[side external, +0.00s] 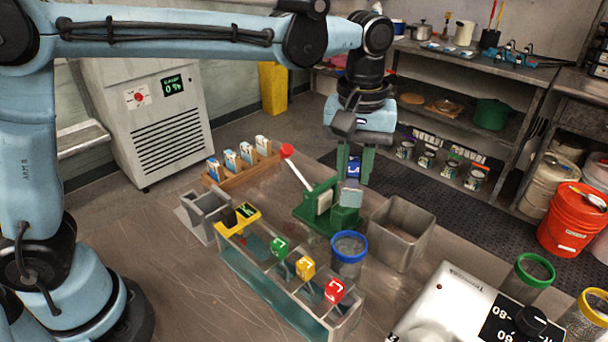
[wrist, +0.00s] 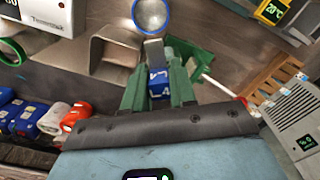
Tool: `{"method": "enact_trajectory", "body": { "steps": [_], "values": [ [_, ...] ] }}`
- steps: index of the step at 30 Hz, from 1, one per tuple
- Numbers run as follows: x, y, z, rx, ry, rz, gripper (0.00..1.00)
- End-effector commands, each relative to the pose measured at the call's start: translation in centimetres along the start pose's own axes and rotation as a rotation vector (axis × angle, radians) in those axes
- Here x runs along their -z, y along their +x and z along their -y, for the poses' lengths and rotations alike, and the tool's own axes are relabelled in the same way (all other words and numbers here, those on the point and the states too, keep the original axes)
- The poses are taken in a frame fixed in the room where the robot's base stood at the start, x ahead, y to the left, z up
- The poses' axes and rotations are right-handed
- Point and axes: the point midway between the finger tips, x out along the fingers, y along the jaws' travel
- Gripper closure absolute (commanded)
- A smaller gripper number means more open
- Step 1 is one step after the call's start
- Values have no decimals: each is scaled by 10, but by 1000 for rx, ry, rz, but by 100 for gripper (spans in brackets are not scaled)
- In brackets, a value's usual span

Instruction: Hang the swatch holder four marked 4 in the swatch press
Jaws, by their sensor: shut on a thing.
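My gripper (side external: 354,180) points down, with its green fingers shut on a blue swatch holder (side external: 353,164). In the wrist view the blue holder (wrist: 158,84), with a white mark that looks like a 4, sits between the fingers (wrist: 157,98). A grey plate (wrist: 153,52) shows just beyond it; I cannot tell whether it belongs to the holder or the press. The green swatch press (side external: 312,211), with a red-knobbed lever raised, stands right beside and below the gripper. It also shows in the wrist view (wrist: 196,58). Whether the holder touches the press is hidden.
A trough (side external: 262,292) holds green (side external: 280,247), yellow (side external: 305,268) and red (side external: 334,291) holders. A metal bin (side external: 418,211) and a blue-rimmed jar (side external: 348,262) stand near the press. A wooden rack (side external: 262,171) is behind. A hot plate (side external: 455,300) is front right.

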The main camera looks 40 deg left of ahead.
Motion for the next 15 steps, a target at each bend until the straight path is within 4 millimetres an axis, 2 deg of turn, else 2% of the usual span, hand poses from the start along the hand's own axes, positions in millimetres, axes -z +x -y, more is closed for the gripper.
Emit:
{"method": "enact_trajectory", "body": {
  "steps": [3, 9, 15],
  "values": [
    [22, -3, 6, 0, -258, 0, 100],
    [52, -7, 17, 0, -659, 0, 100],
    [71, -9, 26, 0, -924, 0, 100]
  ]
}}
